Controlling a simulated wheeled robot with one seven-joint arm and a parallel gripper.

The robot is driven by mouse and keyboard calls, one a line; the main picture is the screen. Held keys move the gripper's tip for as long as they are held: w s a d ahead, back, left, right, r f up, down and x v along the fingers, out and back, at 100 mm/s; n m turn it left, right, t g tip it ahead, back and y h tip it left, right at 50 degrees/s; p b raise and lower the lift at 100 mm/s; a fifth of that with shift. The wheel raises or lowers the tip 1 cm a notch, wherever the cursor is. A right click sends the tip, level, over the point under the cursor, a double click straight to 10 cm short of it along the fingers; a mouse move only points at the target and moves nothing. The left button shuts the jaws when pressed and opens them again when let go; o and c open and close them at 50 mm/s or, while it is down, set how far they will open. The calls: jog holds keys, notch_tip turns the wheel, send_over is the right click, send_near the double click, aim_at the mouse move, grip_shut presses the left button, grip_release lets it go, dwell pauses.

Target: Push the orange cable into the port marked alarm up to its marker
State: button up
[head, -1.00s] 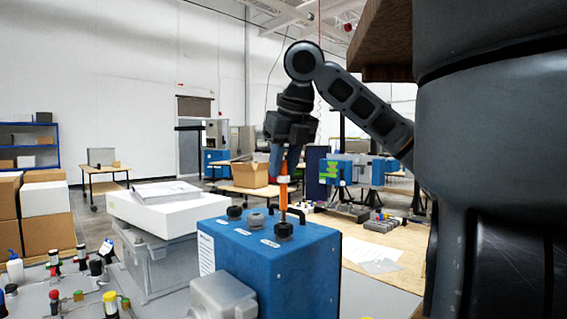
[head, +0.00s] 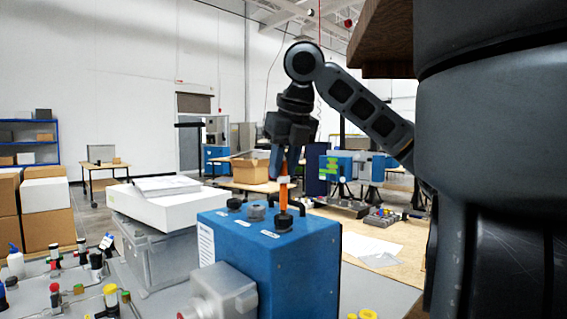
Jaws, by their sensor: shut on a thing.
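The blue analyser box (head: 300,265) stands in the middle of the head view. Several dark round ports line its top, with small white labels too small to read. My gripper (head: 286,150) is above the box, pointing down, shut on the orange cable (head: 284,192). The cable hangs upright below the fingers, with a pale band, its marker (head: 284,180), just under them. The cable's lower end is at the rightmost port (head: 284,221). The marker is clearly above that port. How deep the tip sits is hidden inside the port.
A grey connector block (head: 222,290) sticks out of the box's front. A white case (head: 155,205) on a grey bin (head: 160,255) stands to the left. Small coloured fittings cover the lower left. A wooden table with papers (head: 372,248) lies behind right.

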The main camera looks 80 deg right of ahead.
aim_at(286, 183)
jog(key=shift+f+b, duration=1.9)
jog(key=shift+f, duration=1.2)
jog(key=o, duration=1.1)
jog(key=shift+r, duration=0.15)
notch_tip(286, 183, up, 7)
jog(key=p, duration=0.6)
jog(key=shift+p, duration=0.35)
